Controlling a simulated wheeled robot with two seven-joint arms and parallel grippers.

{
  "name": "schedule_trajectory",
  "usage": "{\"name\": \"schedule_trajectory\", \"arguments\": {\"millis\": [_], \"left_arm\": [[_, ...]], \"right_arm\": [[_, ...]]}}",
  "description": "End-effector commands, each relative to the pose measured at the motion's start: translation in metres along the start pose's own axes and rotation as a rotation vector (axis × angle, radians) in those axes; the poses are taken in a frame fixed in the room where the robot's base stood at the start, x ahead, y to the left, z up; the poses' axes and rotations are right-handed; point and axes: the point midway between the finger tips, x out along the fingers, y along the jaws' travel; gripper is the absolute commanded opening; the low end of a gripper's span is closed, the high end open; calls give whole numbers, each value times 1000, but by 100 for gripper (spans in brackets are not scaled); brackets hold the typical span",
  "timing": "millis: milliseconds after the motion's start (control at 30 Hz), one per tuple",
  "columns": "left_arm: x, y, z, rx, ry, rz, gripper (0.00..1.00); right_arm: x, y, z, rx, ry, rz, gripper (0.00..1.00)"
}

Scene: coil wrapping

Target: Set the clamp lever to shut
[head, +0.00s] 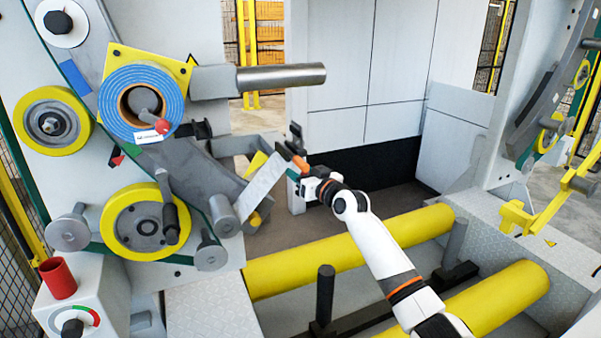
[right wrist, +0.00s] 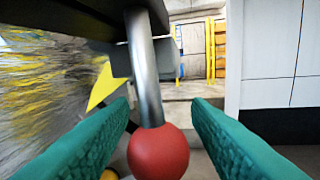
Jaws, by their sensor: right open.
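In the right wrist view a bent grey metal lever (right wrist: 148,85) with a red ball knob (right wrist: 159,152) hangs from a dark plate. I take it to be the clamp lever. My right gripper (head: 293,170) is open. Its two green fingers (right wrist: 160,108) stand on either side of the lever, with gaps left and right; the knob is close to the camera, between them. In the head view the gripper is beside the inclined grey arm, and I cannot clearly pick out this lever there. My left gripper is not in view.
A blue coil (head: 112,96) with another red knob (head: 162,126) is at upper left. A metal bar (head: 281,77) juts out above my gripper. Yellow rollers (head: 350,250) lie under my right arm. A control box (head: 85,300) with a red cup stands at lower left.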

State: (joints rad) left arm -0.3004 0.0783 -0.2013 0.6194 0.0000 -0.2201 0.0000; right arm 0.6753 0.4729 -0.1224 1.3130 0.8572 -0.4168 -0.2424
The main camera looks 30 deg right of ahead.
Motion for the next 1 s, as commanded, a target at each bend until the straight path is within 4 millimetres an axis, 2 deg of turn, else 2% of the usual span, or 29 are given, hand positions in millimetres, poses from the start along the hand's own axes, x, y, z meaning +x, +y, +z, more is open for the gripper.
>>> {"name": "schedule_trajectory", "arguments": {"millis": [333, 600, 1000], "left_arm": [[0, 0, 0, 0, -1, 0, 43], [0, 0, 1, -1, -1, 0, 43], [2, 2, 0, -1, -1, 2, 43]], "right_arm": [[3, 0, 0, 0, 0, 0, 42], [3, 0, 0, 0, 0, 0, 0], [3, -1, 0, -42, 8, -1, 0]]}}
